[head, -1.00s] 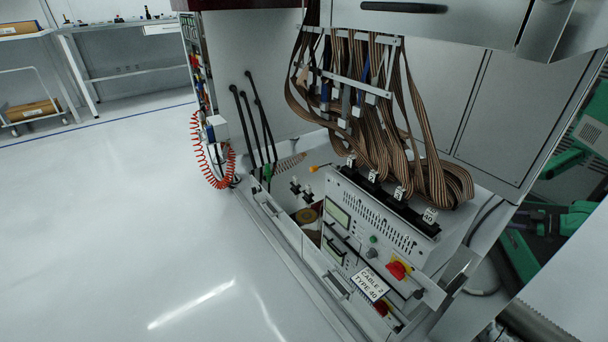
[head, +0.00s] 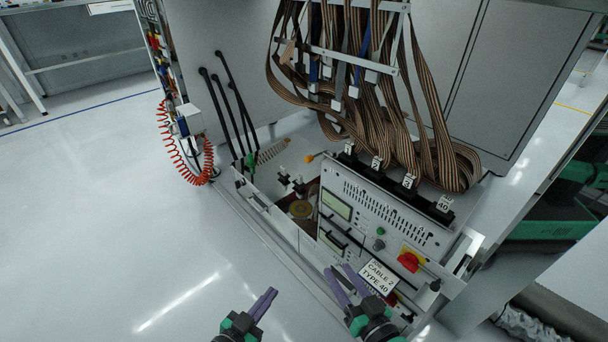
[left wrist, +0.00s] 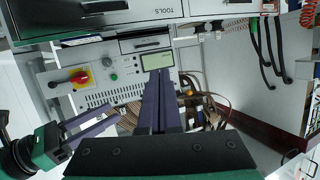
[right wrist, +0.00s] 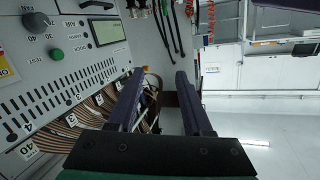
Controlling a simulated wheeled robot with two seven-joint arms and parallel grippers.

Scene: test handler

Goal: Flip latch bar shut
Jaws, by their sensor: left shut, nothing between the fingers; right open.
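A control panel (head: 385,220) with a screen, buttons and a red-and-yellow switch (head: 409,260) stands below the ribbon cables. A black strip of numbered connectors (head: 390,183) runs along its top edge. A pale slanted bar (head: 345,60) crosses the ribbon cables above. I cannot tell for sure which part is the latch bar. My left gripper (head: 269,295) is shut and empty over the floor in front of the cabinet; its fingers show in the left wrist view (left wrist: 159,75). My right gripper (head: 339,270) is open and empty, in front of the panel's lower part; it also shows in the right wrist view (right wrist: 160,73).
Brown ribbon cables (head: 430,135) hang in loops down to the connectors. A red coiled hose (head: 170,150) and black cables (head: 222,110) hang at the left. A "CABLE 2 TYPE 40" card (head: 379,278) is on the panel's lower front. The floor (head: 90,230) at left is clear.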

